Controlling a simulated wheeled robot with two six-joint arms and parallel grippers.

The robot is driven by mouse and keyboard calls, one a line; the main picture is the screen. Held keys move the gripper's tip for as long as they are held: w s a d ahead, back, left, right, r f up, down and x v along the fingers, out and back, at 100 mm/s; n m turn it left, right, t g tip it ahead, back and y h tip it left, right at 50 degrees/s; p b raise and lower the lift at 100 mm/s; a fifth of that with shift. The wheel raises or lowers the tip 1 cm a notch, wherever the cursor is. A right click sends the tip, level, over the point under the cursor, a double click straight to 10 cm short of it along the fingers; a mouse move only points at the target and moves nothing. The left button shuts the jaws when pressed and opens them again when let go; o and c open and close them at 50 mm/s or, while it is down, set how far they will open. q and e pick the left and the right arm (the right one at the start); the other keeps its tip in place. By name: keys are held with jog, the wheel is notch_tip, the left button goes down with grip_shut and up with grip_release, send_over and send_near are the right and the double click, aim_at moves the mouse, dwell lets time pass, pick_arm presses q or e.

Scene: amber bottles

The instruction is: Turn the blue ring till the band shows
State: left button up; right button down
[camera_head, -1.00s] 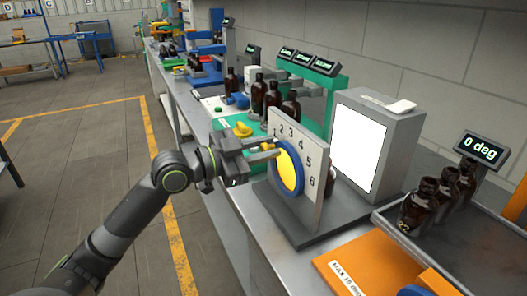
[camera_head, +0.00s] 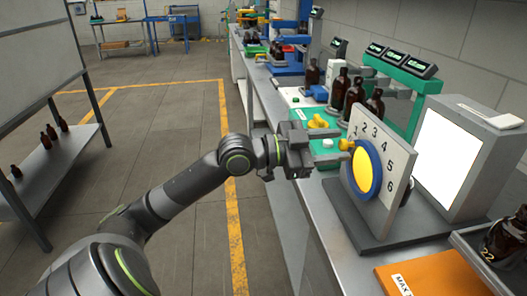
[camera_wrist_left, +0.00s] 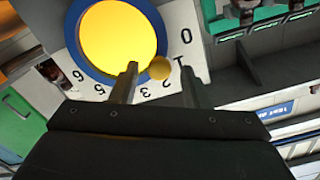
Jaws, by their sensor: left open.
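The blue ring (camera_head: 377,172) encircles a plain yellow disc (camera_head: 362,170) on an upright, pale numbered plate (camera_head: 397,165). A small yellow knob (camera_head: 346,144) sticks out at the ring's upper left. In the left wrist view the ring (camera_wrist_left: 72,32) surrounds the bright yellow disc (camera_wrist_left: 117,38), and the knob (camera_wrist_left: 160,68) lies by the number 1. My left gripper (camera_head: 322,150) is open in front of the plate. In the wrist view its fingertips (camera_wrist_left: 158,64) stand on either side of the knob; contact cannot be told. My right gripper is not in view.
A lit white panel box (camera_head: 450,150) stands right of the plate. Amber bottles (camera_head: 354,95) stand behind it by a green frame (camera_head: 425,90). An orange block (camera_head: 430,272) lies at the bench's front right. A shelf with several bottles (camera_head: 47,138) is at left.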

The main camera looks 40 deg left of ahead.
pick_arm(q)
jog(key=v, duration=0.2)
jog(key=shift+s+a, duration=0.25)
jog(key=p+v, duration=0.8)
jog(key=v, duration=0.4)
dwell(0.4)
dwell(0.5)
